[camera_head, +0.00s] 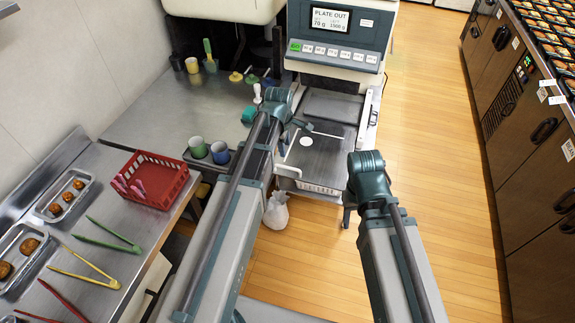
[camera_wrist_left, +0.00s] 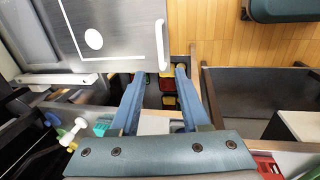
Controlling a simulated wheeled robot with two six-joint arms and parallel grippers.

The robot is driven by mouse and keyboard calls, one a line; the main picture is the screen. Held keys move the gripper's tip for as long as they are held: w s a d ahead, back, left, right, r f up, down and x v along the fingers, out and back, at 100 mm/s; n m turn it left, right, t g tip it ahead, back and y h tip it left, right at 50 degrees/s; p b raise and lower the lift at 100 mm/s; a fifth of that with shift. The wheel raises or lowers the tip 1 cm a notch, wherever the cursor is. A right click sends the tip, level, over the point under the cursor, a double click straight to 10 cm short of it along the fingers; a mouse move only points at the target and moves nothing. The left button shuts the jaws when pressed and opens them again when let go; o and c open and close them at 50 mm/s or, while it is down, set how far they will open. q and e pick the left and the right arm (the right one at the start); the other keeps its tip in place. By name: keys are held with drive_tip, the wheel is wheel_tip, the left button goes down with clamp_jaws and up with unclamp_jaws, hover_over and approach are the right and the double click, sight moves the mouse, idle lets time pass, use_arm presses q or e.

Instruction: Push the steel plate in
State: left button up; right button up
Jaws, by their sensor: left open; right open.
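The steel plate (camera_head: 325,157) is a flat grey sheet with a white disc and thin white lines. It sticks out at the front of the machine (camera_head: 335,50), whose screen reads PLATE OUT. The plate also fills the top left of the left wrist view (camera_wrist_left: 120,25), with a white handle-like bar near its edge. My left gripper (camera_head: 298,127) is over the plate's left side in the head view. In the left wrist view its two fingers (camera_wrist_left: 160,72) are apart and empty, close to the plate's edge; contact is unclear. My right gripper (camera_head: 350,205) is right of the plate, its fingers mostly hidden.
A steel counter on the left holds a red basket (camera_head: 152,180), tongs (camera_head: 113,235) and small food trays (camera_head: 65,195). Two cups (camera_head: 220,152) stand left of my left arm. A white bag (camera_head: 276,210) is on the floor. Wooden floor lies open to the right.

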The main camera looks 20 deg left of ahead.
use_arm(q)
drive_tip(key=b, duration=1.2)
approach(287, 165)
drive_tip(key=s+f, duration=0.1)
drive_tip(key=f, duration=0.1)
drive_tip(key=s+d+f, duration=0.1)
drive_tip(key=shift+s+d+f, duration=0.15)
drive_tip(key=shift+s+f, duration=0.2)
drive_tip(key=shift+s, duration=0.05)
clamp_jaws()
